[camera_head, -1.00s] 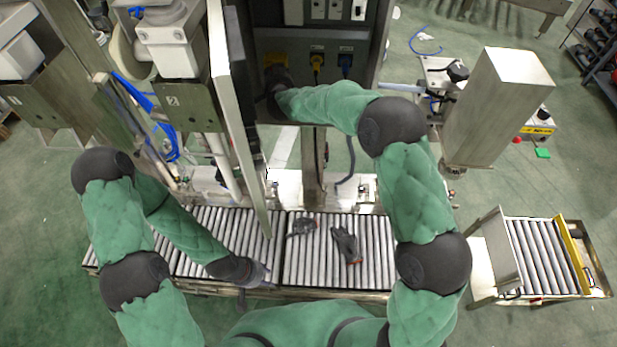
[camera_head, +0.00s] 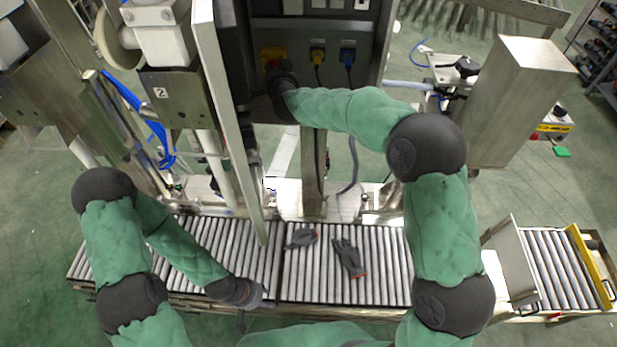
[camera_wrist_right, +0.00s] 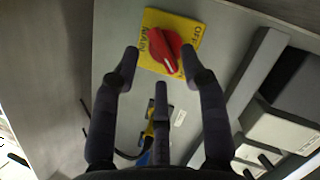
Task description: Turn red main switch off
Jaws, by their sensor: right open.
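The red main switch (camera_wrist_right: 165,50) is a rotary knob with a white mark, on a yellow plate (camera_wrist_right: 152,20) lettered OFF and MAIN. In the head view the yellow plate (camera_head: 270,51) is on the dark cabinet front. My right gripper (camera_wrist_right: 160,62) is open and faces the knob, its dark fingers spread around the knob's near side. I cannot tell whether they touch it. In the head view the right gripper (camera_head: 277,78) partly covers the switch. My left gripper (camera_head: 258,296) is low at the conveyor's front edge; its fingers are too small to judge.
A yellow socket (camera_head: 318,55) and a blue socket (camera_head: 348,55) with cables sit right of the switch. A metal post (camera_head: 228,110) stands close left of the cabinet. Two dark gloves (camera_head: 348,257) lie on the roller conveyor (camera_head: 315,285).

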